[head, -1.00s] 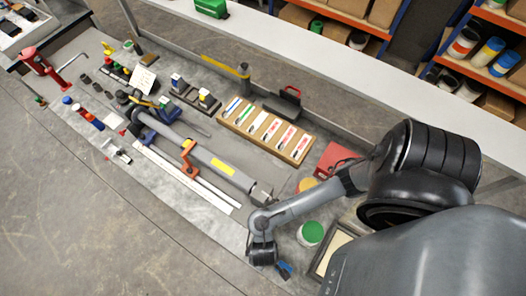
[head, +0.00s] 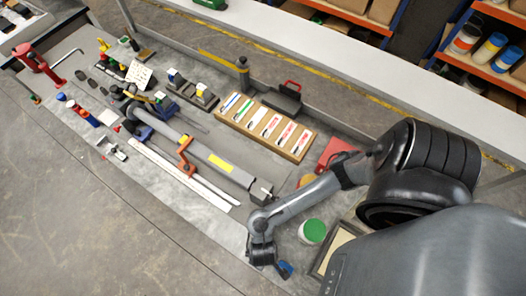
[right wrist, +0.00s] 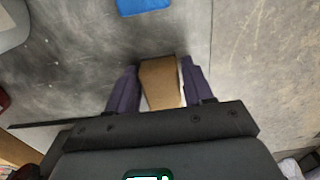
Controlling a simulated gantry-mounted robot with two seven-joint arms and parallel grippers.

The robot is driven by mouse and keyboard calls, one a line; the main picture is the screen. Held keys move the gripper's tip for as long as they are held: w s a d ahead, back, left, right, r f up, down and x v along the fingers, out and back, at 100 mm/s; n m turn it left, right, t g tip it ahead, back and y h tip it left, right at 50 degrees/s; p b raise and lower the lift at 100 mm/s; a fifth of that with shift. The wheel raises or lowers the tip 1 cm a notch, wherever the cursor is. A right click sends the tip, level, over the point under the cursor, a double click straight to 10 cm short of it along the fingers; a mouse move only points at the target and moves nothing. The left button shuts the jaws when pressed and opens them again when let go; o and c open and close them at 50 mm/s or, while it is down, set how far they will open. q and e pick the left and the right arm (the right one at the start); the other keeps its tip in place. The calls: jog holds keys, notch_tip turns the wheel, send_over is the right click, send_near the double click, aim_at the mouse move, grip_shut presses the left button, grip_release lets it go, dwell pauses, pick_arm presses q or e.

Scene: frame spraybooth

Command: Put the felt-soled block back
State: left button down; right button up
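My right gripper (right wrist: 160,88) points down at the grey bench, and a tan-brown block (right wrist: 160,80) with a pale strip along its right edge sits between its dark purple fingers. The fingers lie close against both sides of the block, so the gripper appears shut on it. I take it for the felt-soled block; its sole is not clearly visible. In the head view my right gripper (head: 262,256) is low over the bench's near end, and the block is hidden there. My left gripper is not in view.
A blue object (right wrist: 142,5) lies just ahead of the fingers; it also shows in the head view (head: 286,269). A green-topped pot (head: 313,231), a shallow frame-like tray (head: 328,254) and a clamped grey tube (head: 200,152) are nearby. A wooden rack (head: 238,122) stands further back.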

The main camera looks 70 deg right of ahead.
jog(key=shift+o, duration=1.4)
jog(key=shift+r, duration=0.1)
jog(key=shift+r, duration=0.2)
jog(key=w+r+t+p, duration=0.1)
jog(key=w+r+p, duration=0.3)
jog(key=r+p, duration=0.9)
jog(key=w+d+r+n+t+b, duration=0.1)
jog(key=w+d+r+n, duration=0.1)
jog(key=d+r, duration=0.4)
jog(key=w+d+r+n+t+b, duration=0.1)
jog(key=w+d+r+b, duration=0.1)
jog(key=d+r, duration=0.5)
notch_tip(320, 180, up, 3)
jog(key=shift+w+d+n+t, duration=0.2)
jog(key=shift+w+n+t, duration=0.1)
jog(key=shift+w+n, duration=0.15)
